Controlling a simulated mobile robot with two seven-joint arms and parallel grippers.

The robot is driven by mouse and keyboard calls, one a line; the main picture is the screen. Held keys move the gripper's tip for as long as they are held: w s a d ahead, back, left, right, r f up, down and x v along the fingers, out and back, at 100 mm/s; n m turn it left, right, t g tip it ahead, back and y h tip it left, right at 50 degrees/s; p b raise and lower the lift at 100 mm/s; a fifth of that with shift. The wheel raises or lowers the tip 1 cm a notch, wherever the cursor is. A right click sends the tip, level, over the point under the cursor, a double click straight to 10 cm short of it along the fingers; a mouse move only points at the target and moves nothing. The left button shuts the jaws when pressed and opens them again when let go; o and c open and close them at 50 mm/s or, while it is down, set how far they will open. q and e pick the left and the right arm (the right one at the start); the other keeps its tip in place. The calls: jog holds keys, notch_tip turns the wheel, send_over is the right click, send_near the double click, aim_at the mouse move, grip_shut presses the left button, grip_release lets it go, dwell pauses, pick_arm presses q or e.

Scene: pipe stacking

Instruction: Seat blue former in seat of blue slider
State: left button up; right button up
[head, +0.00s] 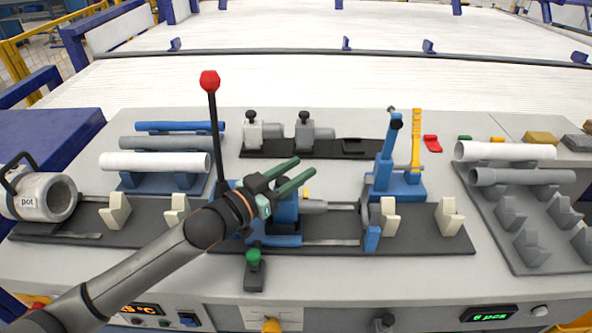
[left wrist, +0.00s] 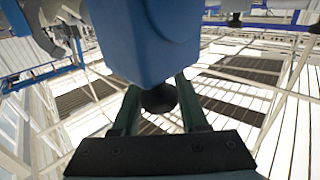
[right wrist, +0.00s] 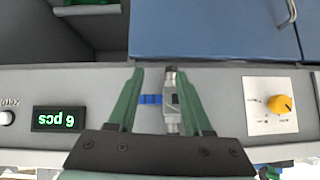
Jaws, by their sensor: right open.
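A blue body (head: 286,208) with a grey tapered nose stands mid-bench on the dark rail, partly behind my left arm. Which blue part is the former and which the slider, I cannot tell for sure. My left gripper (head: 304,168) has its green fingers apart, above and beside this body. In the left wrist view a large blue block (left wrist: 150,40) fills the top centre, close beyond the fingers; a dark round knob (left wrist: 159,98) shows between them. My right gripper (right wrist: 156,72) is open, over the console front; a grey latch-like part (right wrist: 171,100) shows between its fingers.
A red-knobbed lever (head: 210,82) stands behind my left arm. A blue clamp (head: 385,160) stands on the right. Cream V-supports (head: 449,216) line the rail. Pipes lie on racks left and right. A grey pot (head: 45,196) is far left.

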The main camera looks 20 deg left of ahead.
pick_arm(q)
jog(key=o, duration=0.4)
jog(key=shift+f, duration=0.2)
jog(key=v, duration=1)
jog(key=shift+s+r, duration=0.1)
jog(key=shift+s, duration=0.1)
jog(key=shift+v, duration=1.1)
jog(key=shift+a+r, duration=0.1)
